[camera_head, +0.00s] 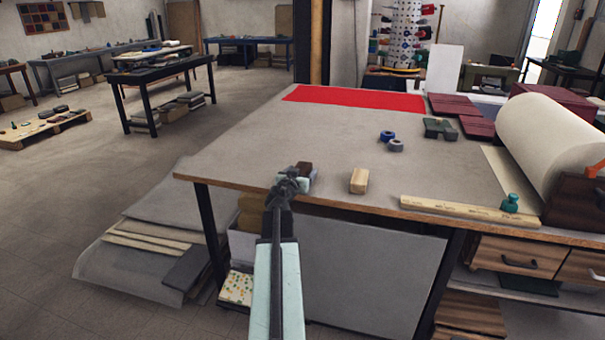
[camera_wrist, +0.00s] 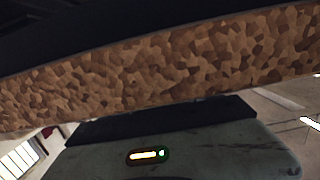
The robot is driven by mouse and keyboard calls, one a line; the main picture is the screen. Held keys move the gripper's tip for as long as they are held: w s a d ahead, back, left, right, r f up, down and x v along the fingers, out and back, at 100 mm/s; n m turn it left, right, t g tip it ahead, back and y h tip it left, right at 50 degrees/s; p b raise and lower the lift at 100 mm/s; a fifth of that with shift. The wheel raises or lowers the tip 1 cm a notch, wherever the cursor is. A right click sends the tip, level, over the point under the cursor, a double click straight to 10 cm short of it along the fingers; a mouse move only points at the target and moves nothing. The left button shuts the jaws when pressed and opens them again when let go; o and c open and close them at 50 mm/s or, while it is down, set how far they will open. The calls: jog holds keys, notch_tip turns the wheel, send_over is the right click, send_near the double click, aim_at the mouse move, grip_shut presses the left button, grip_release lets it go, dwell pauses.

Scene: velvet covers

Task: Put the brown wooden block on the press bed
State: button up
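A dark brown block (camera_head: 306,168) sits at the near left edge of the worktable, just beyond and to the right of my gripper (camera_head: 291,184). My gripper partly overlaps it in the head view; I cannot tell whether they touch. The fingers are too small and covered to show whether they are open or shut. In the wrist view, a brown mottled band (camera_wrist: 150,70) crosses the picture very close to the camera; I cannot tell whether it is the block or the table edge. I cannot make out which thing is the press bed.
A pale wooden block (camera_head: 359,181) lies to the right on the table (camera_head: 330,135). A long wooden ruler (camera_head: 465,211) lies along the front edge. Blue tape rolls (camera_head: 388,136), a dark green tool (camera_head: 438,128), a red cloth (camera_head: 355,97) and a large cream roll (camera_head: 550,135) stand farther off. The table's middle is clear.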

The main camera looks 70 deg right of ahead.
aim_at(302, 168)
jog(key=a, duration=0.5)
jog(key=a+r+p, duration=0.1)
jog(key=a, duration=0.2)
jog(key=shift+s, duration=0.3)
jog(key=shift+o, duration=0.5)
jog(key=shift+w+d+r+p, duration=0.15)
jog(key=shift+w+r+p, duration=0.05)
jog(key=shift+r+p, duration=0.8)
jog(key=shift+d+f, duration=0.1)
jog(key=shift+f, duration=0.1)
jog(key=d, duration=0.2)
jog(key=d+f+b, duration=0.1)
jog(key=d, duration=0.2)
jog(key=d+b, duration=0.1)
jog(key=d, duration=0.1)
jog(key=shift+w+d+f, duration=0.15)
jog(key=shift+d+f, duration=0.15)
grip_shut()
notch_tip(302, 168, up, 13)
jog(key=p, duration=1.3)
jog(key=shift+a, duration=0.1)
